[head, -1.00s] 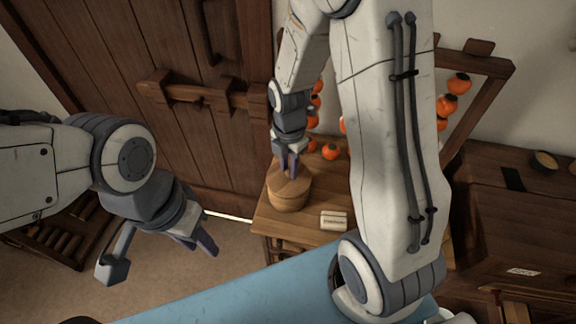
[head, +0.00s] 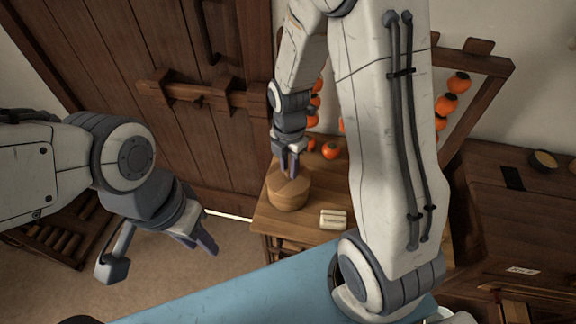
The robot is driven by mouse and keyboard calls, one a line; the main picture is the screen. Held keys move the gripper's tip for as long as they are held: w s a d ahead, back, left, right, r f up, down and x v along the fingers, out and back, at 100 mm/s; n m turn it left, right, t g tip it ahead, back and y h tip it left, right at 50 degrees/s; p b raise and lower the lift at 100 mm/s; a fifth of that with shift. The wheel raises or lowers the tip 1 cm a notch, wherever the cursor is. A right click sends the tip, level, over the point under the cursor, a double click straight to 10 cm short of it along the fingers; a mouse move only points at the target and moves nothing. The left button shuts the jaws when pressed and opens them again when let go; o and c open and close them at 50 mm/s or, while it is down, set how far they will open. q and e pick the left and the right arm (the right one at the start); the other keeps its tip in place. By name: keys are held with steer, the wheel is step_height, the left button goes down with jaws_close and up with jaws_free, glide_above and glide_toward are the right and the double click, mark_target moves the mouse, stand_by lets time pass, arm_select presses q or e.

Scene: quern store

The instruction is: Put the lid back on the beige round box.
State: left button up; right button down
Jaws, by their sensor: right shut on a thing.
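The beige round box (head: 288,200) stands on the small wooden table beside the door. Its lid (head: 280,184) is on top of it or directly over it; from this angle I cannot tell whether it is fully seated. My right gripper (head: 290,170) points down at the lid's top and is shut on the lid, probably by a knob that the fingers hide. My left gripper (head: 212,248) hangs empty over the floor, left of the table; its fingers are seen close together and the gap is unclear.
A pale labelled block (head: 333,219) lies on the wooden table (head: 270,222) right of the box. Orange persimmons (head: 330,150) lie and hang behind. A wooden chest (head: 520,225) stands at the right. A blue surface (head: 240,298) is in front.

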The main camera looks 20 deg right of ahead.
stand_by(0.3)
steer(key=shift+c, duration=0.7)
jaws_free()
steer(key=shift+r, duration=0.1)
steer(key=shift+r+p, duration=3.2)
steer(key=shift+r, duration=0.25)
jaws_close()
